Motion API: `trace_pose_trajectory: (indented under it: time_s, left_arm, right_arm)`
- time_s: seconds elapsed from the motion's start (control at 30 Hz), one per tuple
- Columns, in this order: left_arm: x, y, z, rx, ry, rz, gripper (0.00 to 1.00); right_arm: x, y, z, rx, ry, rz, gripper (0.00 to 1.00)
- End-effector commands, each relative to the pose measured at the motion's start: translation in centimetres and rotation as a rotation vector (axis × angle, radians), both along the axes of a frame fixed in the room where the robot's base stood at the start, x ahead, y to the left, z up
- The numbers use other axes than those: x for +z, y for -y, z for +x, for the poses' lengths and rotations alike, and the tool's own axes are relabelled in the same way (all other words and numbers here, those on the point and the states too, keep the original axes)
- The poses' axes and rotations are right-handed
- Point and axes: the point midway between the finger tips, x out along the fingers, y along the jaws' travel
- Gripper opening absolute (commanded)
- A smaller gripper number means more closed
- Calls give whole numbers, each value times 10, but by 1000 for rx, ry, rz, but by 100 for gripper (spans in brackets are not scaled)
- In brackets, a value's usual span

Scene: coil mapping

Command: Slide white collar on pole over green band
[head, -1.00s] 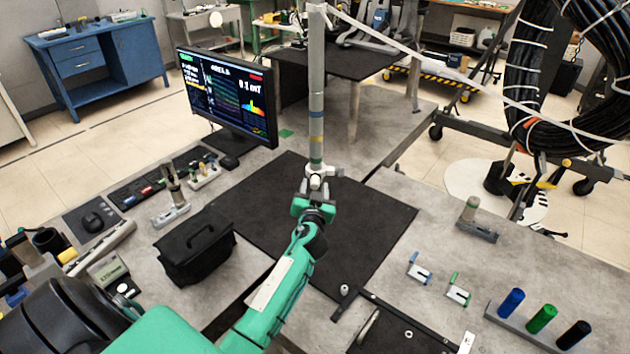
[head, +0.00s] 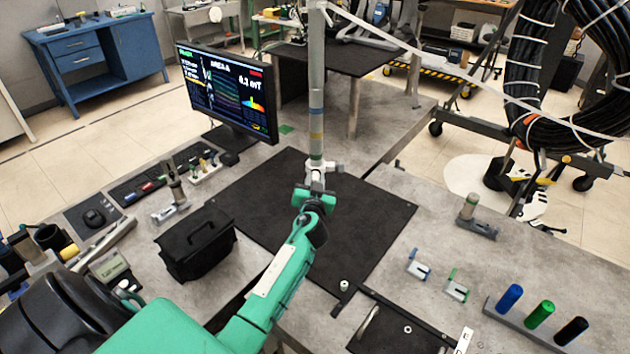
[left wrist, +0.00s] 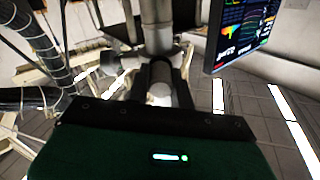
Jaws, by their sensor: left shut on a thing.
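The grey pole (head: 316,75) stands upright above the black mat. My left gripper (head: 315,185) comes from below and is shut on the collar. The pole also shows in the left wrist view (left wrist: 156,11), upright behind the gripper's dark body. My right gripper is in neither view.
The black mat (head: 370,225) is mostly clear around the pole. A monitor (head: 228,95) stands behind left, a black bag (head: 195,245) front left. A white cord runs from the pole top to the right. Blue, green and black cylinders (head: 540,317) stand front right.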

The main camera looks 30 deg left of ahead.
Motion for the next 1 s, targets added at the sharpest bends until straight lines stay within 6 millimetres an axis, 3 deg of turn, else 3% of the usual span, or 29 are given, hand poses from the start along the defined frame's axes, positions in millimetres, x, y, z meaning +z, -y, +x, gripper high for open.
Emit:
trace_pose_trajectory:
  time_s: [0.1,0.23,0.6,0.63,0.73,1.0]
  left_arm:
    - [24,0,0,1,5,-3,0]
    - [41,0,0,1,4,-1,0]
    - [46,0,0,0,3,1,0]
    - [45,0,0,0,3,1,25]
    - [45,0,0,-1,3,1,44]
    - [44,0,0,-1,2,0,45]
  right_arm:
    - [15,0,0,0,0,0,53]
    - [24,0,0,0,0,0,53]
    - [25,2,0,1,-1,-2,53]
    - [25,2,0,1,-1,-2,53]
    - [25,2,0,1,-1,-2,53]
    - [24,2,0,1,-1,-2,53]
